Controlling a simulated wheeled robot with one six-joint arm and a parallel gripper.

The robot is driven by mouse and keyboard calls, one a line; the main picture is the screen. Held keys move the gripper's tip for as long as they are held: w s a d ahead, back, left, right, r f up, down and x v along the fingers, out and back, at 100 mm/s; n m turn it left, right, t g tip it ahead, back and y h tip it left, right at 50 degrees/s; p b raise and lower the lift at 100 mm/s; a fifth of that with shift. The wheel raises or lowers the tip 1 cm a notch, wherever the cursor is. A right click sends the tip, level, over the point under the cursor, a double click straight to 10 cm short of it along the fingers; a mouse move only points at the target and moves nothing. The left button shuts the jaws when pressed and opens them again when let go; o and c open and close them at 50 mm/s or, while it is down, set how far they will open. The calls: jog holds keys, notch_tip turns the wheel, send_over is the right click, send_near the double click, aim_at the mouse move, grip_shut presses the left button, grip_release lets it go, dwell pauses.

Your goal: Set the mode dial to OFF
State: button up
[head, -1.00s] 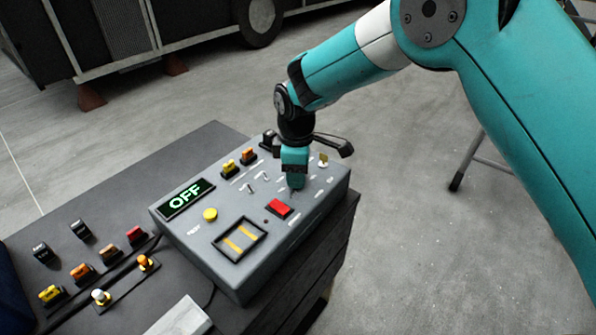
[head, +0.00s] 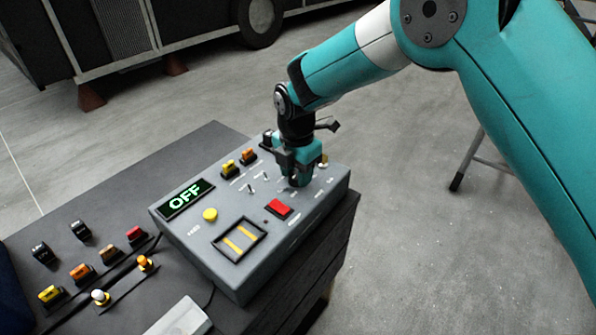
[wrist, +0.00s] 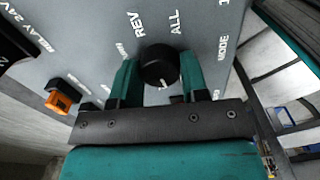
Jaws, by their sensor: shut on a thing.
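The mode dial (wrist: 160,66) is a round black knob on the grey control box (head: 190,236). In the wrist view it sits between the two teal fingers of my gripper (wrist: 156,68), which is shut on it. A small white mark shows on the dial's edge, on the side towards my gripper's palm. The labels REV, ALL and MODE are readable around it; other labels are partly hidden by the fingers. In the head view my gripper (head: 298,180) points down onto the box and largely hides the dial. The box's display (head: 186,198) reads OFF in green.
The box also carries a red switch (head: 279,208), a yellow button (head: 210,215), small toggles and orange and yellow relays (head: 248,156). Several loose relays (head: 82,273) lie on the dark bench (head: 130,190) at left.

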aim_at(296, 175)
jog(key=n, duration=0.5)
jog(key=shift+s+a+f, duration=0.1)
jog(key=shift+s, duration=0.15)
dwell(0.5)
jog(key=o, duration=0.9)
jog(key=shift+o, duration=0.2)
jog(key=shift+w, duration=0.1)
jog(key=shift+r, duration=0.3)
notch_tip(296, 175, up, 17)
jog(key=b, duration=0.2)
